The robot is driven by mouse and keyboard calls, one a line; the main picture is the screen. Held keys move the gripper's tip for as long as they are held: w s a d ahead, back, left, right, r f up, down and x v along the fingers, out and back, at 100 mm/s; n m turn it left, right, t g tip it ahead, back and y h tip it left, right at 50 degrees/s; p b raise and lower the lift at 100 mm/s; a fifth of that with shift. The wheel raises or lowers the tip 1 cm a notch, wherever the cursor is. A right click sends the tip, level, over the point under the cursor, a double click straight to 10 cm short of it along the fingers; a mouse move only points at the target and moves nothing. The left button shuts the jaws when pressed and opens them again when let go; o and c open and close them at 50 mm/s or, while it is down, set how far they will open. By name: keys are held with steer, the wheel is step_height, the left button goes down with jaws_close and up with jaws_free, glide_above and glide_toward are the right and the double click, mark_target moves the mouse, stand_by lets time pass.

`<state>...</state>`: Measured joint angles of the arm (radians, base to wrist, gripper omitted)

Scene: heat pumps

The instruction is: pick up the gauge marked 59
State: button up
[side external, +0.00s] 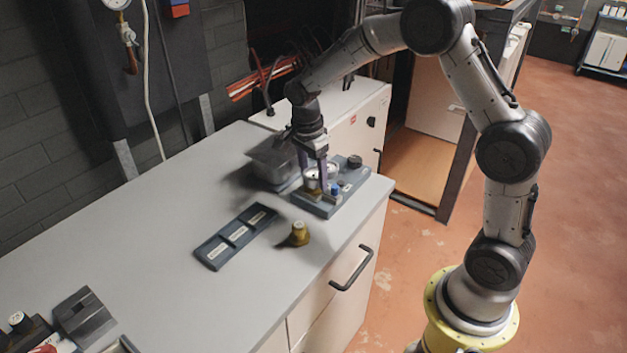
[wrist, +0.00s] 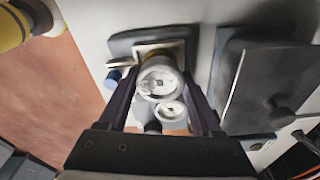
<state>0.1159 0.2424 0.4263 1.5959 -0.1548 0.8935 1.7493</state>
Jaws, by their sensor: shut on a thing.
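My gripper (side external: 318,178) points down over the grey fixture block (side external: 352,185) near the bench's far right end. Its fingers are shut on a round white-faced gauge (wrist: 160,82), which shows between the fingertips in the wrist view and as a pale disc (side external: 322,172) in the side view. The gauge is at the block, with a brass-coloured part behind it. I cannot tell whether it is seated or lifted. A second, smaller-looking white dial (wrist: 171,109) appears just below it in the wrist view. The number on either dial is too small to read.
A blue knob (side external: 335,188) and a black knob (side external: 354,162) sit on the block. A grey metal box (side external: 272,160) stands close behind. A dark tray with labelled sections (side external: 213,254) and a brass fitting (side external: 299,234) lie nearer. The bench's left middle is clear.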

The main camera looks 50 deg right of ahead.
jaws_close()
steer(key=shift+r, duration=0.1)
